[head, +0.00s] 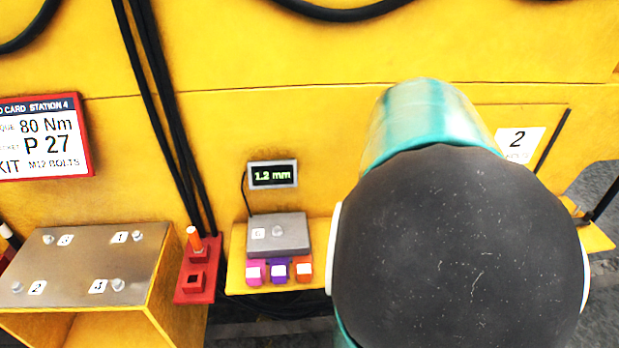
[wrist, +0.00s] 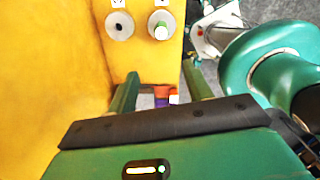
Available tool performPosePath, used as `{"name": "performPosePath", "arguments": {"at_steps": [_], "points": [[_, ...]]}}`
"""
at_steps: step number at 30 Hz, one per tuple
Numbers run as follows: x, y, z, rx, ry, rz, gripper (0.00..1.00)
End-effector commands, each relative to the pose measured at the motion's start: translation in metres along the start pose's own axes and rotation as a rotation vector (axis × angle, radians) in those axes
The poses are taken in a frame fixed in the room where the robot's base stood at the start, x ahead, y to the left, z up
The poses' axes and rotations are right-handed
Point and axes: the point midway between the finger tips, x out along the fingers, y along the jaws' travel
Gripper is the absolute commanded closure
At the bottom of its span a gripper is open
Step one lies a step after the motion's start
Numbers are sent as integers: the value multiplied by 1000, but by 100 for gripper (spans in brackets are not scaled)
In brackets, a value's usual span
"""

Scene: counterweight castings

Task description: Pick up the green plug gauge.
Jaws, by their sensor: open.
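In the wrist view, a small green piece with a pale end, which looks like the green plug gauge (wrist: 161,30), is at the right one of two round grey discs on a yellow surface. Whether it sits in a hole there I cannot tell. My gripper (wrist: 160,70) is open, its two green fingers apart. The green piece lies beyond the fingertips, apart from them, near the top of the picture. In the head view my arm's dark round link covers the right middle, and neither my gripper nor the green gauge shows.
The left grey disc (wrist: 119,25) has a dark centre. Purple and orange pieces (wrist: 162,96) show between my fingers, farther off. In the head view, a grey block (head: 279,235) stands behind pink, purple and orange pieces under a display (head: 272,175). A red holder (head: 195,280) stands left.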

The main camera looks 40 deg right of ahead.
Motion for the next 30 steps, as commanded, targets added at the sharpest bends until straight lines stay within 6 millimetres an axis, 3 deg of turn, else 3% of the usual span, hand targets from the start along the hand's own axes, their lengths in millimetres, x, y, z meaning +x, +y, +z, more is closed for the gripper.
{"name": "performPosePath", "arguments": {"at_steps": [3, 8, 19, 30], "points": [[4, -9, 18, -38, 29, -8, 49], [11, -14, 21, -64, 42, -10, 49], [75, -17, 14, -64, 44, -12, 49], [113, -16, 13, -63, 44, -11, 49]]}}
